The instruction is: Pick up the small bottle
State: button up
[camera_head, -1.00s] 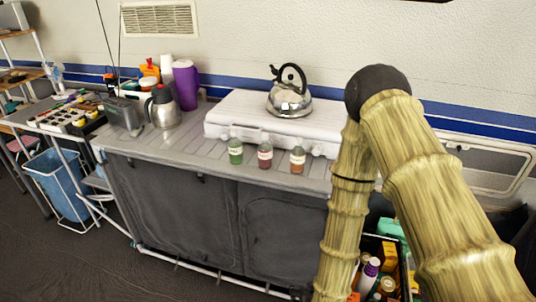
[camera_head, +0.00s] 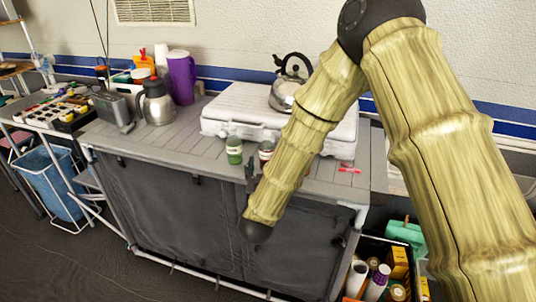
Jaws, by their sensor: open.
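A small green bottle (camera_head: 234,151) with a white label stands upright near the counter's front edge. A small dark red bottle (camera_head: 265,148) stands to its right, its lower part covered by my arm. A third, orange-brown bottle from the earlier view is hidden behind my forearm. My gripper (camera_head: 252,174) shows only as a small dark part beside the forearm, just below the red bottle in the picture. Most of it is hidden, and I see nothing held in it. Its exact distance to the bottles cannot be told.
A white stove case (camera_head: 225,112) with a kettle (camera_head: 283,92) stands behind the bottles. A steel jug (camera_head: 157,105) and purple pitcher (camera_head: 182,78) stand to the left. A small red item (camera_head: 349,168) lies at the counter's right. The counter left of the green bottle is clear.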

jog(key=shift+w+d+p, duration=0.2)
jog(key=shift+w+p, duration=0.15)
jog(key=shift+w, duration=2.75)
jog(key=c, duration=1)
